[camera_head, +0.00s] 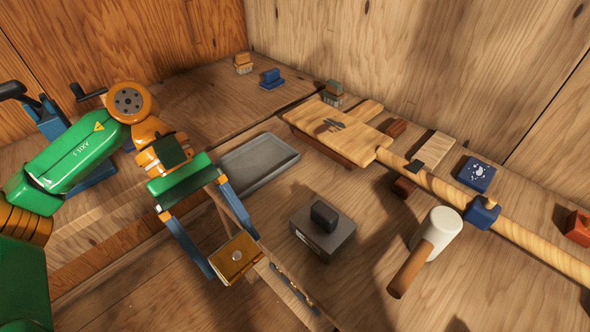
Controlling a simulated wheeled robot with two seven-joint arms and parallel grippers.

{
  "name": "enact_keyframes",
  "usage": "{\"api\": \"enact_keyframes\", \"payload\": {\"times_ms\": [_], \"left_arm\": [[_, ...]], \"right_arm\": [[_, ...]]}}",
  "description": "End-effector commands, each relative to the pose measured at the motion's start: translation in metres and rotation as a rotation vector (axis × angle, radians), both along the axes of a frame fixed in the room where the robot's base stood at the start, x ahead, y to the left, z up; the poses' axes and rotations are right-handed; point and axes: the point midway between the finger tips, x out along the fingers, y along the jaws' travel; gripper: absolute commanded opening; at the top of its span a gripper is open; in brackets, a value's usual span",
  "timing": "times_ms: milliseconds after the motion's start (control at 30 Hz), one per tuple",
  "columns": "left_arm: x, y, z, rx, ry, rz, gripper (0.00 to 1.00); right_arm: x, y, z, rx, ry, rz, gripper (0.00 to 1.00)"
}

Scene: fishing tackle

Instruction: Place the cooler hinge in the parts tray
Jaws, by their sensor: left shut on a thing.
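My left gripper (235,257) reaches in from the left on its green arm, with two blue fingers pointing down toward the front. It is shut on a small golden plate with a round stud, which looks like the cooler hinge (234,262). The shallow grey tray, which looks like the parts tray (287,160), lies on the bench behind and to the right of the gripper. It looks empty, though its left end is partly hidden by my gripper. The hinge appears in front of the tray, outside it. My right gripper is not in view.
A grey block with a dark top (322,243) stands right of the hinge. A white-headed mallet (437,228), a long wooden rod (535,241) and a cutting board (338,127) lie further right. A long wooden strip (285,290) runs close beside the hinge.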

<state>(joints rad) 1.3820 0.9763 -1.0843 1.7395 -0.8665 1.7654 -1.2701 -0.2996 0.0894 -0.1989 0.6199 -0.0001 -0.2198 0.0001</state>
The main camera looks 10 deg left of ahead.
Motion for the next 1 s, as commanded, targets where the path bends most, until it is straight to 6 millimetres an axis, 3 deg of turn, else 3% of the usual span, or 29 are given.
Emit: {"api": "enact_keyframes", "payload": {"times_ms": [33,167,300,367,500,600,733,867,1000], "left_arm": [[-0.003,-0.002,-0.009,-0.034,0.026,0.107,0.11],[0.0,-0.008,-0.01,-0.131,0.065,0.391,0.11],[0.02,0.0,-0.001,-0.238,0.068,0.708,0.11],[0.033,0.011,0.004,-0.286,0.057,0.857,0.11],[0.065,0.053,0.015,-0.382,0.009,1.188,0.11],[0.079,0.081,0.021,-0.425,-0.028,1.357,0.11],[0.089,0.105,0.026,-0.458,-0.062,1.482,0.11],[0.11,0.104,0.027,-0.468,-0.062,1.511,0.11],[0.149,0.092,0.016,-0.476,-0.063,1.51,0.11]], "right_arm": [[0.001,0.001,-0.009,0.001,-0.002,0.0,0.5],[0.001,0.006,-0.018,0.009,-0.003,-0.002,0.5],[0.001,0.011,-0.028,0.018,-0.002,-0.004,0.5],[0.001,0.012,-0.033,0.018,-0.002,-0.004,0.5],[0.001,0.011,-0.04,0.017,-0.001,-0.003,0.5],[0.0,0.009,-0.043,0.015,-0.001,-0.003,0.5],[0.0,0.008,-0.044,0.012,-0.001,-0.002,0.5],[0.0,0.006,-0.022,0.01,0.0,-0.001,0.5],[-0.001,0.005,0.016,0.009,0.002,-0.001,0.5]]}}
